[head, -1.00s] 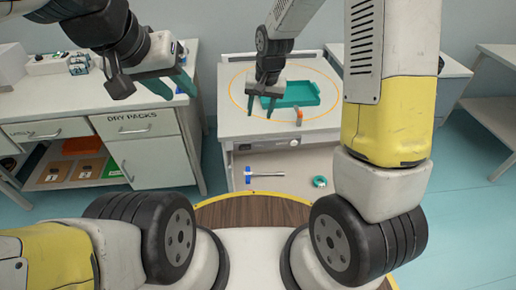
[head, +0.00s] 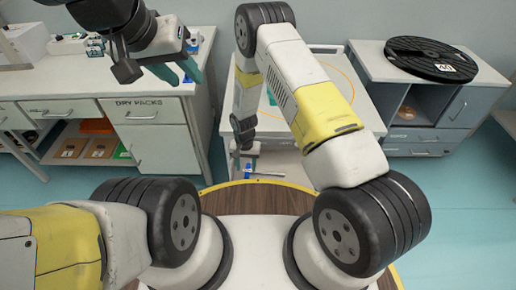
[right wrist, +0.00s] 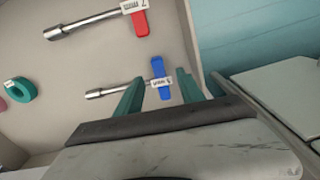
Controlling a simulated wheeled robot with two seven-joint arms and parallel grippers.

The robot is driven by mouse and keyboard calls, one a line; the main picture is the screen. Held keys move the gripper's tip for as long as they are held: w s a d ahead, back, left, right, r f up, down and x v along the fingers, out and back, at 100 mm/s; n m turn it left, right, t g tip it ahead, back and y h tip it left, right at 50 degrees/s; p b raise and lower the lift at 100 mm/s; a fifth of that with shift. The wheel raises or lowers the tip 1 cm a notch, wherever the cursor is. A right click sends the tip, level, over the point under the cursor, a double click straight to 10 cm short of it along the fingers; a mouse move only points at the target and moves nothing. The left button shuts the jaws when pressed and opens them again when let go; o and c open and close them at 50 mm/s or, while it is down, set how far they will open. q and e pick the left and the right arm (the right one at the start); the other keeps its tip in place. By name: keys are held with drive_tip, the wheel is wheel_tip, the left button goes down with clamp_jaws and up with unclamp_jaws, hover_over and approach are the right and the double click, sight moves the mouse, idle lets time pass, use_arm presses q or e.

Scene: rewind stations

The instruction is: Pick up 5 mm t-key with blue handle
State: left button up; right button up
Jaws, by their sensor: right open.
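The t-key with the blue handle (right wrist: 157,67) lies in a shallow light tray or drawer in the right wrist view. Its metal shaft (right wrist: 103,93) points left, and a white tag sits at the handle; its print is too small to read surely. In the head view the blue handle (head: 248,170) shows just below my right gripper (head: 245,160). That gripper (right wrist: 163,86) is open, its two green fingers on either side of the handle in the picture; contact cannot be seen. My left gripper (head: 176,73) is open and empty, over the left counter.
A t-key with a red handle (right wrist: 140,21) lies beside the blue one. The tray wall (right wrist: 185,40) stands close on the right. A black reel (head: 430,58) rests on the right cabinet.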

sight(247, 175)
wheel_tip(247, 175, down, 5)
drive_tip(key=shift+d+r, duration=0.1)
drive_tip(key=shift+r, duration=0.05)
clamp_jaws()
